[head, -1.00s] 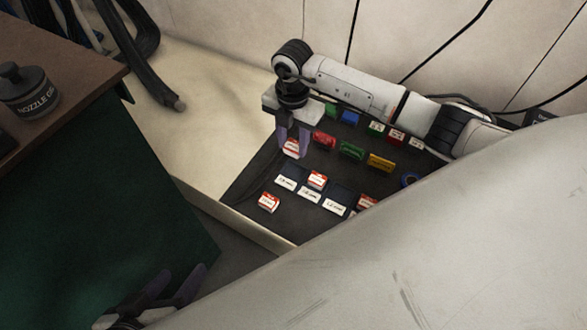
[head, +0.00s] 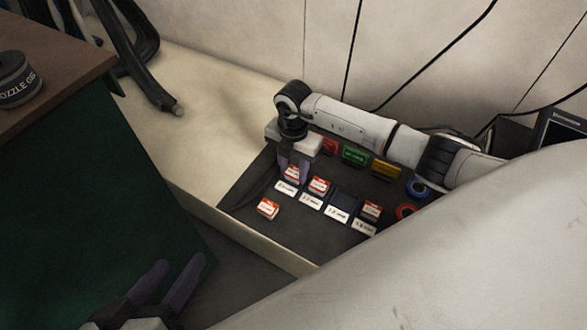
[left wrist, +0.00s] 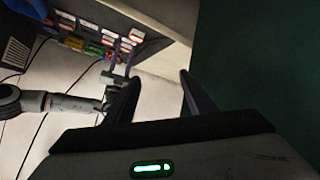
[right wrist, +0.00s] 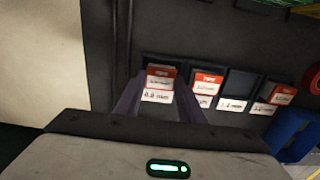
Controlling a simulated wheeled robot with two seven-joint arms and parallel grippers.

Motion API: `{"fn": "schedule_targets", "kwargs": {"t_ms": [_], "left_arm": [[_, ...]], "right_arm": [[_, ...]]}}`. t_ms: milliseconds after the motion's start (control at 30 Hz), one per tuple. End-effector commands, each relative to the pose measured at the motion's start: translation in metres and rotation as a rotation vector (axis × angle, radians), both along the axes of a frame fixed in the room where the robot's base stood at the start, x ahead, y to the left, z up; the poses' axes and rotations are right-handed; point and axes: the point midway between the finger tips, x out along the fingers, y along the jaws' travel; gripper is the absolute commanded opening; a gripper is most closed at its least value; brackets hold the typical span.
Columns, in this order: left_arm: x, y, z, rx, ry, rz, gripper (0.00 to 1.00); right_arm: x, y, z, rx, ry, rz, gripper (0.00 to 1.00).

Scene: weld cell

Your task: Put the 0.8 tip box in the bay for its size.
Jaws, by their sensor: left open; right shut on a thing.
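My right gripper (head: 293,178) points down at the leftmost bay of the row and is shut on a red-and-white tip box (head: 291,172). In the right wrist view the held box (right wrist: 161,76) is between the fingers, directly behind the bay label (right wrist: 157,96), which seems to read 0.8 mm. The box is at or in this bay; I cannot tell whether it touches the floor. The second bay holds a similar box (right wrist: 207,82), the third bay (right wrist: 240,83) is empty, and the fourth holds another box (right wrist: 276,90). My left gripper (head: 181,263) is open and empty, low at the left.
A loose red-and-white box (head: 268,209) lies in front of the row on the dark tray (head: 262,228). Green (head: 354,155) and yellow (head: 386,170) items stand behind, with blue and red rings at right. A green-sided bench (head: 90,190) is at left.

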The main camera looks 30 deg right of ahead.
Motion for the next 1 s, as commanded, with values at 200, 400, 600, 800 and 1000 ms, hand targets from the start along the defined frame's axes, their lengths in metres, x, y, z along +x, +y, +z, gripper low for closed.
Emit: {"fn": "schedule_targets", "kwargs": {"t_ms": [200, 400, 600, 800, 1000], "left_arm": [[0.0, 0.0, -0.002, -0.001, 0.003, 0.0, 0.5], [-0.001, 0.0, -0.003, 0.001, 0.005, -0.001, 0.5], [0.0, 0.002, 0.0, 0.013, 0.009, 0.001, 0.5], [-0.002, 0.011, -0.014, 0.081, 0.062, 0.004, 0.5], [-0.005, 0.02, -0.029, 0.146, 0.108, 0.005, 0.5]], "right_arm": [[0.0, 0.0, -0.002, 0.0, 0.0, 0.0, 0.54], [0.0, 0.0, -0.002, -0.001, 0.001, 0.0, 0.54], [0.0, -0.001, 0.011, -0.001, -0.001, 0.0, 0.54], [0.001, 0.0, 0.053, 0.0, -0.004, 0.001, 0.54], [0.001, 0.0, 0.094, -0.001, -0.003, 0.001, 0.54]]}}
